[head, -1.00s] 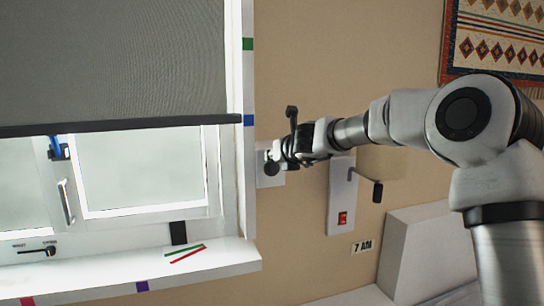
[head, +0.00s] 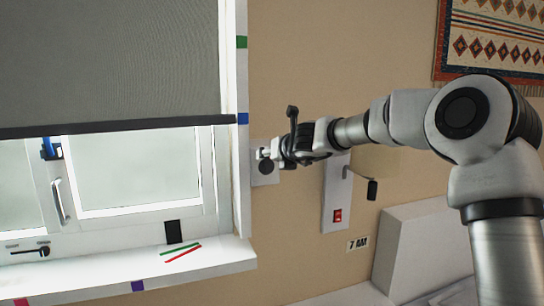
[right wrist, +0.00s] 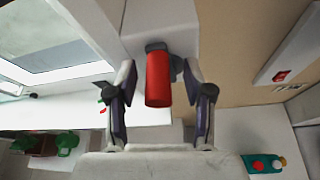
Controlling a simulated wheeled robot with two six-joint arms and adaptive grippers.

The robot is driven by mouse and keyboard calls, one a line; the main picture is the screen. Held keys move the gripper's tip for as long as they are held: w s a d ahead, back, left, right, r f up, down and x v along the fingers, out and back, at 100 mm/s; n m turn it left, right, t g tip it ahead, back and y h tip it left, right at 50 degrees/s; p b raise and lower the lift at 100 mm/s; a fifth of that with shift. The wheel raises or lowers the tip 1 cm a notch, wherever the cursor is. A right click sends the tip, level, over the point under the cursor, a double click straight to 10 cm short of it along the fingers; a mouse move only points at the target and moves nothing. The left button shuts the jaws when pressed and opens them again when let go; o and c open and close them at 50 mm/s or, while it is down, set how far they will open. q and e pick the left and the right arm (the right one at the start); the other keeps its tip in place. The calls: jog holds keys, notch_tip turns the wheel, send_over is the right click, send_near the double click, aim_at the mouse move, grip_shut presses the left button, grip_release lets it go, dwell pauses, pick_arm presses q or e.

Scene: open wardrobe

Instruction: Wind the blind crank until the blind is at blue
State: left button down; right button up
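The grey blind (head: 110,60) hangs partway down the window. The right end of its dark bottom bar (head: 110,127) is about level with the blue mark (head: 242,118) on the window frame. In the right wrist view a red crank handle (right wrist: 158,80) stands between the two fingers of my right gripper (right wrist: 160,110). The fingers are spread, with gaps on both sides of the handle. In the head view my right gripper (head: 272,160) is at a white wall plate (head: 262,179) and hides most of the crank. My left gripper is not in view.
A green mark (head: 242,42) is higher on the frame. A purple mark (head: 138,286) is on the sill edge. A red switch (head: 338,216) sits on a white panel to the right, with a black-ended lever (head: 372,189). A white box-like surface (head: 425,245) is below.

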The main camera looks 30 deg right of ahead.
jog(key=v, duration=0.7)
jog(key=shift+s, duration=0.15)
jog(key=shift+s+r, duration=0.1)
jog(key=shift+r, duration=0.05)
